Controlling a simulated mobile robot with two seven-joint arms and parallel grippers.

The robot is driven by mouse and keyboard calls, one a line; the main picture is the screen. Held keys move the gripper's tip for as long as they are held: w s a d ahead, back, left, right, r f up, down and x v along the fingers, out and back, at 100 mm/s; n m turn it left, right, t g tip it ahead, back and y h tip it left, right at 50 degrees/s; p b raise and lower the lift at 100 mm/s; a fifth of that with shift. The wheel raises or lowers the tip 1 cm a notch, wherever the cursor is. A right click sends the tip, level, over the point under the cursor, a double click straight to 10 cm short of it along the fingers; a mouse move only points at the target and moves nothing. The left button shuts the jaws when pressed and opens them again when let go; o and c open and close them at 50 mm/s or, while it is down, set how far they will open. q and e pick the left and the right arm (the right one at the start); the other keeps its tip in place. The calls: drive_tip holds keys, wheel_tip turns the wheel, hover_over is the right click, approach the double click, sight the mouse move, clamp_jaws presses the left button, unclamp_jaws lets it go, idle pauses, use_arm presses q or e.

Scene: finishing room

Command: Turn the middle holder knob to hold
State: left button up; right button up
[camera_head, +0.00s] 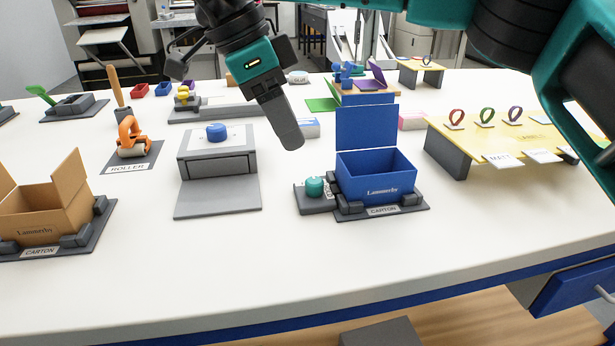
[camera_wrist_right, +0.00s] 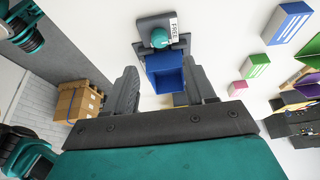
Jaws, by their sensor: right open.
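The middle holder (camera_head: 352,214) is a dark grey carton fixture labelled CARTON. An open blue carton (camera_head: 376,177) with its lid upright sits in it. A round teal knob (camera_head: 314,186) stands on the holder's left plate. The knob also shows in the right wrist view (camera_wrist_right: 160,38), beside a label reading FREE; its exact pointing direction is too small to tell. My right gripper (camera_head: 290,140) is open and empty, above and behind the knob's left side in the head view. In the wrist view its fingers (camera_wrist_right: 162,74) straddle the blue carton from above. My left gripper is not in view.
A grey stand with a blue button-like pad (camera_head: 217,132) is left of the holder. A brown carton (camera_head: 45,212) sits in another holder at far left. A yellow rack (camera_head: 490,140) with rings stands right. The table front is clear.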

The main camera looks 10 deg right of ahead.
sight(314, 180)
drive_tip(key=b+x, duration=0.2)
drive_tip(key=x, duration=0.7)
drive_tip(key=shift+f, duration=0.35)
drive_tip(key=shift+c, duration=0.2)
